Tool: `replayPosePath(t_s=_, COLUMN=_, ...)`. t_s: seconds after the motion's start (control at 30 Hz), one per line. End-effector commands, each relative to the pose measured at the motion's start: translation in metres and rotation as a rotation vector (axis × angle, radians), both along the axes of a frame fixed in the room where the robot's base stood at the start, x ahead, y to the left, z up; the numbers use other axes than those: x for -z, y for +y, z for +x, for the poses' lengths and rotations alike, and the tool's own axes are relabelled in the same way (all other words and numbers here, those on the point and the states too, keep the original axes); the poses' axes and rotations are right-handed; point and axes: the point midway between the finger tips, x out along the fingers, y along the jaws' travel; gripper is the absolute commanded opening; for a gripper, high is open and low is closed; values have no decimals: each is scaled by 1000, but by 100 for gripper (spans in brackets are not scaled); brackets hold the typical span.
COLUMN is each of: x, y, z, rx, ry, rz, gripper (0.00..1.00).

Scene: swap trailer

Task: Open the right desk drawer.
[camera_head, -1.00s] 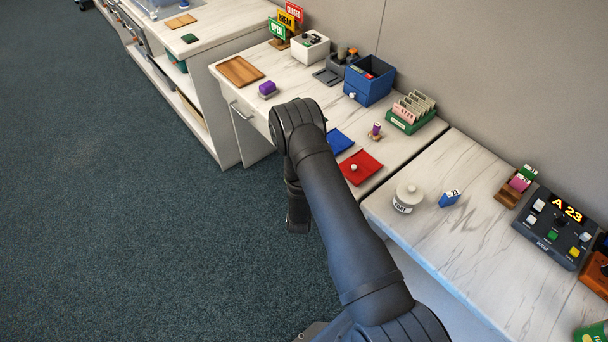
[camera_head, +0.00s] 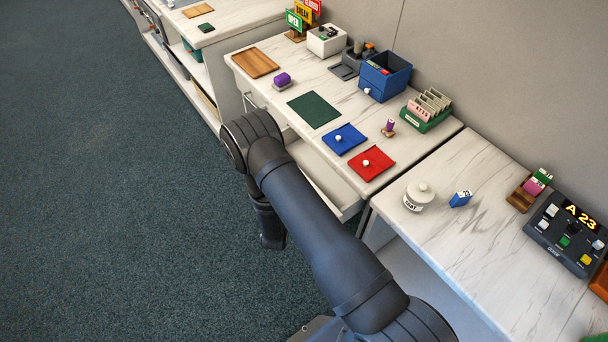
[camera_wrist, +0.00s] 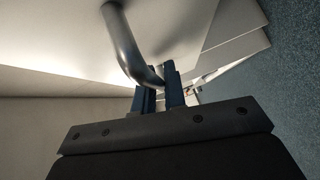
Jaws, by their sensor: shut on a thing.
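The right desk drawer (camera_head: 328,178) is pulled out from under the desk, and part of its pale open inside shows in the head view. Its curved metal handle (camera_wrist: 121,40) shows in the wrist view. My gripper (camera_wrist: 159,82) has its two dark fingers closed around the end of this handle. In the head view my arm covers the drawer's front left part, and the fingers and handle are hidden there.
A second desk (camera_head: 470,225) stands at the right. The carpet (camera_head: 110,200) at the left is clear.

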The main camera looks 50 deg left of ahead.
Motion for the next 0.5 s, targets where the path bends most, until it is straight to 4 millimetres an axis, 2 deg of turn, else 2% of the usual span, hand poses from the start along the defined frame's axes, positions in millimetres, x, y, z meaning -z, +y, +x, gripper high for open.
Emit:
replayPosePath(t_s=0.03, x=0, y=1, z=-19, rx=-7, ry=-1, rz=-1, gripper=0)
replayPosePath(t_s=0.2, x=0, y=0, z=-66, rx=-6, ry=-1, rz=-1, gripper=0)
replayPosePath(t_s=0.4, x=0, y=0, z=-109, rx=-4, ry=0, rz=1, gripper=0)
replayPosePath(t_s=0.5, x=0, y=0, z=-124, rx=-2, ry=-1, rz=0, gripper=0)
